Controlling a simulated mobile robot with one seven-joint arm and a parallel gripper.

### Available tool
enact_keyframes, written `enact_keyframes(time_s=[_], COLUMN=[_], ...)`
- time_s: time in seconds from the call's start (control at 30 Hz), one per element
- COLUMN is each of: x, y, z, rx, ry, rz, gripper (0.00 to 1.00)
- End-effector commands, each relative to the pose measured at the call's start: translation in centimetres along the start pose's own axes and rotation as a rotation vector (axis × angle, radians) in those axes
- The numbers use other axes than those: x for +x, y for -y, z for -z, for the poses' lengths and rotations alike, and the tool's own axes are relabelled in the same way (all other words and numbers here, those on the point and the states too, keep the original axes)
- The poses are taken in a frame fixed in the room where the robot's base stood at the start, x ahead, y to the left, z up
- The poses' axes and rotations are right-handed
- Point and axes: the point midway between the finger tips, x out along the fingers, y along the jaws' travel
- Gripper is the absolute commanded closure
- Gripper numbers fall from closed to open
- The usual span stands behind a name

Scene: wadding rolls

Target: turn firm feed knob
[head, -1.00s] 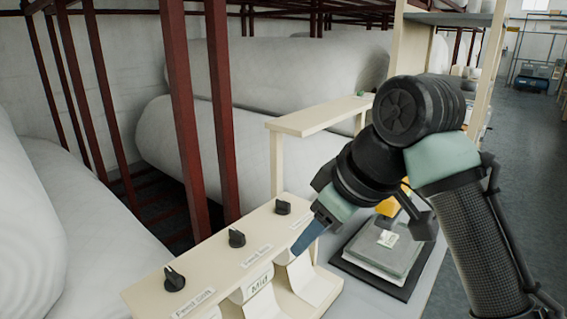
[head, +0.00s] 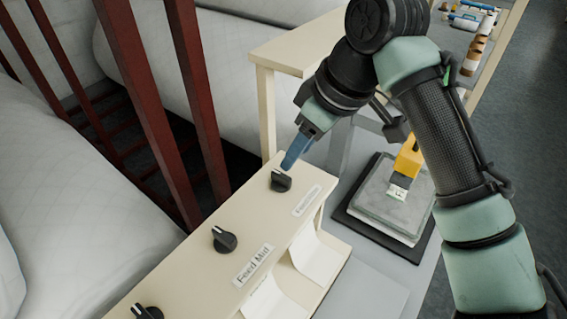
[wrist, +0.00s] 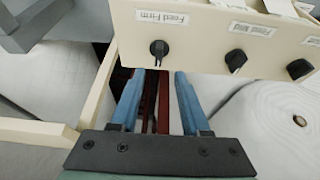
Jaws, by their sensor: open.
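The firm feed knob (head: 280,181) is a black knob at the far end of the cream panel (head: 185,262). Its label (wrist: 163,17) reads "Feed Firm" in the wrist view, where the same knob (wrist: 159,48) also shows. My gripper (head: 287,166) has its blue fingers just above this knob, partly overlapping it in the head view. In the wrist view my gripper (wrist: 159,73) is open and empty. The knob lies just past the fingertips, between their lines. I cannot tell whether a finger touches it.
The mid feed knob (head: 224,240) and a third knob (head: 147,312) sit along the same panel. A cream shelf (head: 293,52) stands behind. A grey pad with a yellow-handled tool (head: 409,160) lies to the right. Red posts (head: 185,90) and white rolls (head: 75,190) are at left.

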Motion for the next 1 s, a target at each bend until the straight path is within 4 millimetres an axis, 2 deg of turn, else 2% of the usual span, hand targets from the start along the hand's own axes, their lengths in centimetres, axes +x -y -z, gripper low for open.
enact_keyframes(time_s=[0.2, 0.4, 0.57, 0.8, 1.0], x=[4.4, 6.9, 7.7, 7.7, 7.7], y=[0.0, 0.0, -0.1, 0.0, 0.0], z=[0.0, 0.0, 0.0, 0.0, 0.0], rx=[0.002, 0.001, 0.000, 0.000, 0.000], ry=[0.002, 0.000, 0.001, 0.000, 0.000], rz=[0.002, 0.001, -0.001, -0.001, -0.001], gripper=[0.54, 0.54, 0.54, 0.54, 0.90])
